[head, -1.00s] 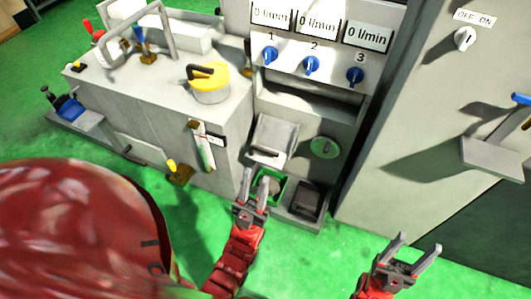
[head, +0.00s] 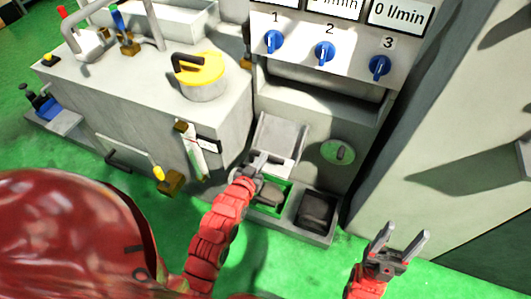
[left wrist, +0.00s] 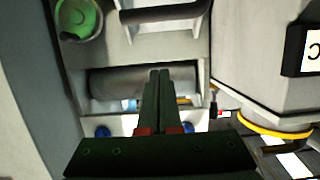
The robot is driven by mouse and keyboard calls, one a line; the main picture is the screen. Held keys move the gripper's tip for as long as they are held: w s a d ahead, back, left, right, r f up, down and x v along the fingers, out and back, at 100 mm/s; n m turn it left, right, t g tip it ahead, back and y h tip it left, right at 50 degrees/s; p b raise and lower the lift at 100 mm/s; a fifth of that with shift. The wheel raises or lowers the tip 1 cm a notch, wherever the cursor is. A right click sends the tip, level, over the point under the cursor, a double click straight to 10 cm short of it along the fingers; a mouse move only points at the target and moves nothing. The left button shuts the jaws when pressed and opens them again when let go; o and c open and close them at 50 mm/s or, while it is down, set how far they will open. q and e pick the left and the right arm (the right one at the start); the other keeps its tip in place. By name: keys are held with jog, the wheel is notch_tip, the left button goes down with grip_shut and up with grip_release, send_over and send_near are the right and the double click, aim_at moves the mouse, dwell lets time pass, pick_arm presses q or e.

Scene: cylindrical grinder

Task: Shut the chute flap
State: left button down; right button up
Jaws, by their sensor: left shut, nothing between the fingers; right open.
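The chute flap (head: 281,138) is a pale grey panel low on the machine front, tilted outward and standing open above a green-edged bin. My left gripper (head: 263,160) is shut and empty at the flap's lower edge, covering part of it; whether it touches cannot be told. In the left wrist view the closed fingers (left wrist: 160,75) point toward the machine, and the flap's dark bar handle (left wrist: 165,12) shows at the top. My right gripper (head: 398,238) is open and empty, away from the flap at the lower right.
Blue knobs (head: 325,53) line the panel above. A dark bin (head: 318,210) stands right of the green-edged bin (head: 272,196). A grey tank with a yellow lid (head: 203,76) is on the left. Green floor in front is clear.

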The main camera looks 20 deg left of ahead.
pick_arm(q)
send_over(270, 159)
jog(key=w, duration=0.3)
notch_tip(270, 159, down, 3)
jog(key=shift+s+a+f, duration=0.1)
jog(key=shift+s+f, duration=0.9)
jog(key=shift+f, duration=0.25)
jog(key=shift+s+f, duration=0.4)
jog(key=shift+f, duration=0.1)
jog(key=shift+b, duration=0.35)
jog(key=shift+s+f, duration=0.1)
jog(key=shift+s+f+b, duration=0.1)
jog(key=shift+s+b, duration=0.05)
jog(key=shift+b, duration=0.2)
